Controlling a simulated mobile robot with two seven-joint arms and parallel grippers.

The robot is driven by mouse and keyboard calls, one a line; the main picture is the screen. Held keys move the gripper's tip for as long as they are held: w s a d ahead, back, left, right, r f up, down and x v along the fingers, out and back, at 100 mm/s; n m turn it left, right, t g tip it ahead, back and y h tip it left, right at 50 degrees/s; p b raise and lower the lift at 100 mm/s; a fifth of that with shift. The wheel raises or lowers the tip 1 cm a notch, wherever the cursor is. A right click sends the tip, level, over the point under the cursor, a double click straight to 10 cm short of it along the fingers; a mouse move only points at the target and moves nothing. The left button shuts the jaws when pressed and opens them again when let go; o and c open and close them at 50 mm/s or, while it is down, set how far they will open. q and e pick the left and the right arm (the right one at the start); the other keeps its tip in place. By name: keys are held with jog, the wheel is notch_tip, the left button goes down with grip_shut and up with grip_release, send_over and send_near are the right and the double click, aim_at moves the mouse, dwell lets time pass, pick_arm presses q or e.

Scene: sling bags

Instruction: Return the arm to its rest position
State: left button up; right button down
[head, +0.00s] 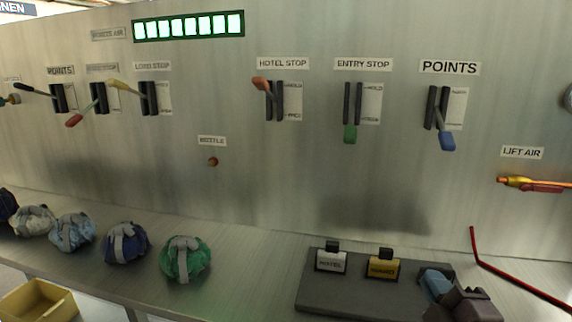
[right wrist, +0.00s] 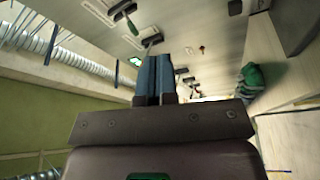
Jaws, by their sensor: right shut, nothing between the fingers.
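My right gripper (head: 436,282) shows at the lower right of the head view, with blue fingers and a dark brown body. It is in front of the right end of the dark grey tray and hides part of it. In the right wrist view its blue fingers (right wrist: 155,78) are together with nothing between them. My left gripper is not in either view.
A dark tray (head: 345,292) holds a white tag block (head: 331,261) and a yellow one (head: 382,266). A green bag (head: 185,259) and several others line the shelf leftward. Levers, including a blue-handled one (head: 446,140), project from the panel. A red rod (head: 515,277) lies right.

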jog(key=s+d+f+m+g+h, duration=0.25)
jog(key=s+f+m+g, duration=0.25)
jog(key=f, duration=0.4)
jog(key=s+d+f+m+g+h, duration=0.25)
jog(key=s+f+m+g, duration=0.2)
jog(key=f, duration=0.35)
jog(key=s+f+m+g+y, duration=0.3)
jog(key=s+f+m+g, duration=0.5)
jog(key=s, duration=0.7)
jog(key=w+f+n+t, duration=0.3)
jog(key=w+f+t, duration=0.4)
jog(key=f+t, duration=0.2)
notch_tip(320, 180, down, 2)
jog(key=shift+w+a+f, duration=0.1)
jog(key=shift+w+a, duration=0.3)
jog(key=shift+a, duration=0.05)
jog(key=shift+w+a, duration=0.1)
jog(key=shift+a, duration=0.05)
